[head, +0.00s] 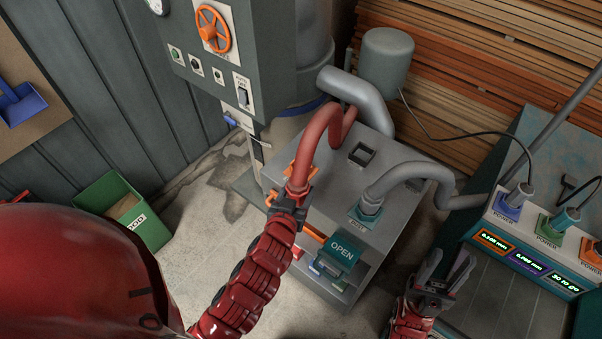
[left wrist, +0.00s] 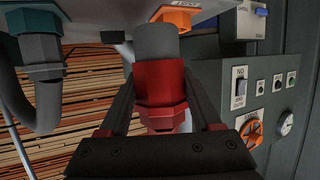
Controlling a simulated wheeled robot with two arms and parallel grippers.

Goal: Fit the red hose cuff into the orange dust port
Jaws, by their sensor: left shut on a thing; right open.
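My left gripper (head: 289,203) is shut on the red hose cuff (head: 299,187) beside the grey cabinet. In the left wrist view the red cuff (left wrist: 160,88) sits between my left gripper's fingers (left wrist: 160,112), its grey end (left wrist: 155,42) pointing up. The orange dust port (left wrist: 178,16) is just behind that end, slightly to the right; I cannot tell whether they touch. In the head view the orange port (head: 292,168) is largely hidden by the cuff and hose. The red hose (head: 327,121) arches back from the cuff. My right gripper (head: 440,279) is open and empty at the lower right.
A teal cuff (head: 371,203) with a grey hose stands in a teal port on the cabinet top (head: 340,185). A green OPEN sign (head: 342,252) is on the cabinet's front. A machine with power plugs (head: 512,200) is at right. A green box (head: 125,210) stands left.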

